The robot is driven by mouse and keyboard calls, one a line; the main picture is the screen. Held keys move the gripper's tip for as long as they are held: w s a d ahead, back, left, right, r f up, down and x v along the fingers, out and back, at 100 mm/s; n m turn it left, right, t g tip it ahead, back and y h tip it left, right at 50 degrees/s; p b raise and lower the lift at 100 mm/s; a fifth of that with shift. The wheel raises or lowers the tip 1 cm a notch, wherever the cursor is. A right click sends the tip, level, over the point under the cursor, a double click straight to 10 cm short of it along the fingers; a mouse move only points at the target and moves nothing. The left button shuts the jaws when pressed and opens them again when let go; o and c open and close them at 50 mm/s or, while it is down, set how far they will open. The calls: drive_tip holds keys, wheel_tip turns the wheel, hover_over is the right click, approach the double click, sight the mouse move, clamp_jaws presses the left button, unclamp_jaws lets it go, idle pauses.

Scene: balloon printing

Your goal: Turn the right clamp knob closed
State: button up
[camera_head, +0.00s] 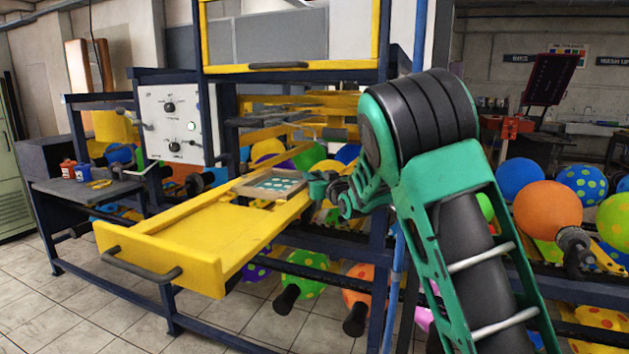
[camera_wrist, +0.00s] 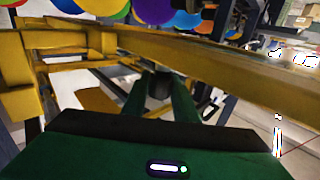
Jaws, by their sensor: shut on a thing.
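My gripper (camera_head: 322,186) is at the right side of the yellow pulled-out drawer (camera_head: 205,240), beside the framed screen with a teal pattern (camera_head: 270,184). In the wrist view, the two green fingers of my gripper (camera_wrist: 160,98) reach forward under a yellow rail and close around a small dark knob (camera_wrist: 160,84). I take this to be the right clamp knob; most of it is hidden between the fingers. In the head view the knob is hidden behind my gripper. How far the knob is turned cannot be seen.
Yellow rails (camera_wrist: 200,50) pass close above and beside the fingers. A dark blue post (camera_head: 377,260) of the machine stands close by my arm. A white control panel (camera_head: 172,125) is at the left. Several colourful balloons (camera_head: 548,210) hang around the machine. The tiled floor in front is clear.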

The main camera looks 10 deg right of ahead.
sight(314, 172)
drive_tip(key=shift+d+n+g+y, duration=0.3)
drive_tip(key=shift+n+y, duration=0.6)
drive_tip(key=shift+y, duration=0.3)
drive_tip(key=shift+a+y, duration=0.1)
drive_tip(key=shift+y, duration=0.2)
drive_tip(key=o, duration=0.9)
drive_tip(key=shift+o, duration=0.8)
drive_tip(key=shift+a+n, duration=0.1)
drive_tip(key=shift+n, duration=0.2)
wheel_tip(314, 172, up, 4)
drive_tip(key=shift+s+a+r, duration=0.1)
drive_tip(key=shift+a+r, duration=0.05)
drive_tip(key=shift+r, duration=0.05)
drive_tip(key=s+a+r, duration=0.5)
drive_tip(key=a+r, duration=0.1)
drive_tip(key=a, duration=0.3)
drive_tip(key=shift+s+a+r, duration=0.2)
drive_tip(key=shift+s+a, duration=0.1)
drive_tip(key=shift+s, duration=0.05)
